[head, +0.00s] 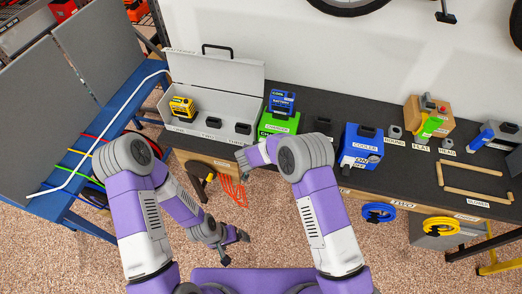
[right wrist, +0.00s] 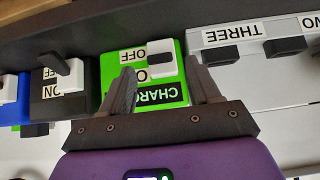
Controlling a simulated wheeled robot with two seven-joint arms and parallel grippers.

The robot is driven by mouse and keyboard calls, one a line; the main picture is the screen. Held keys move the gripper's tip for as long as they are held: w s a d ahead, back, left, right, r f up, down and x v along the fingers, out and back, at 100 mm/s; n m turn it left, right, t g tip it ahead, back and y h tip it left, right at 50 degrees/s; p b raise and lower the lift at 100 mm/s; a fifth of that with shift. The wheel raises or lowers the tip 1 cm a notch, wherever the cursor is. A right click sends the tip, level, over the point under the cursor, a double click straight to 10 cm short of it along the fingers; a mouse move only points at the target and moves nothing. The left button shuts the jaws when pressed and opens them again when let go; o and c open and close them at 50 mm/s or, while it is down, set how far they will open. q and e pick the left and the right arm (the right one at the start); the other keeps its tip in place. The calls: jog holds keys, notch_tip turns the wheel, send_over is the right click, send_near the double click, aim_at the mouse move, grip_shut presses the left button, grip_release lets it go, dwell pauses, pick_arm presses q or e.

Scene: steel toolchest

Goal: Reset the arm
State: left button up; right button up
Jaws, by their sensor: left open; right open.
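My left gripper (head: 234,249) is open and empty, low over the speckled floor in front of the bench. My right gripper (head: 241,161) is at the bench's front edge, just in front of the green charger (head: 266,128). In the right wrist view the right gripper (right wrist: 165,82) is open, with nothing held between its fingers. The charger's green face (right wrist: 115,72) with its OFF label and a white-and-black switch (right wrist: 161,64) shows beyond the fingers. Contact with the charger cannot be told.
A blue battery (head: 282,101) sits on the charger. An open grey case (head: 228,75) holds a yellow battery (head: 182,108). A blue rack (head: 111,125) with cables is at left.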

jog(key=shift+v, duration=1.1)
jog(key=s+d+f+g+y+b, duration=0.2)
jog(key=s+d+f+b, duration=0.3)
jog(key=s+d+f, duration=0.55)
jog(key=s+f+g+y+b, duration=0.2)
jog(key=s+f, duration=0.1)
jog(key=s, duration=0.7)
jog(key=s+f+g+y+b, duration=0.2)
jog(key=s+f+g, duration=0.1)
jog(key=s, duration=0.8)
jog(key=shift+s+f, duration=0.2)
jog(key=shift+f, duration=0.5)
